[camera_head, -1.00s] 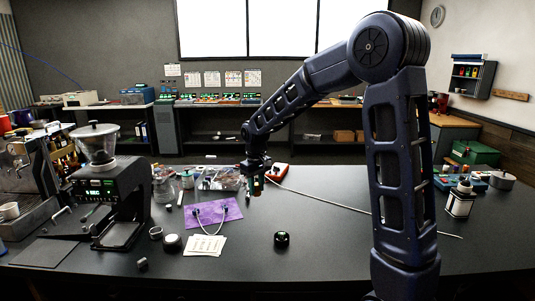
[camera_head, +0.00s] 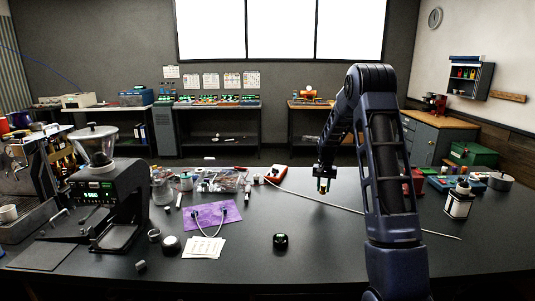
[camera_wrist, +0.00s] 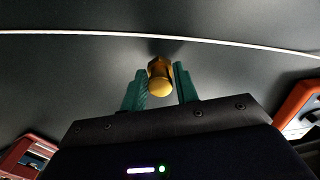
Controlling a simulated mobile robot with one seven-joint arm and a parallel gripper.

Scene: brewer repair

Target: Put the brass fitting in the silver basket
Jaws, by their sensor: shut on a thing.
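My gripper (camera_head: 322,188) is above the right half of the dark bench in the head view. In the wrist view its green fingers (camera_wrist: 160,88) are shut on the brass fitting (camera_wrist: 160,77), a short gold piece with a rounded near end. The fitting is held clear of the bench. In the head view it is too small to make out well.
A pale rod or cable (camera_head: 345,208) runs across the bench near my gripper. A coffee grinder (camera_head: 115,200) stands at the left, beside the purple mat (camera_head: 212,215) and white cards (camera_head: 204,248). A dark round object (camera_head: 280,241) sits at the front. The front right bench is mostly clear.

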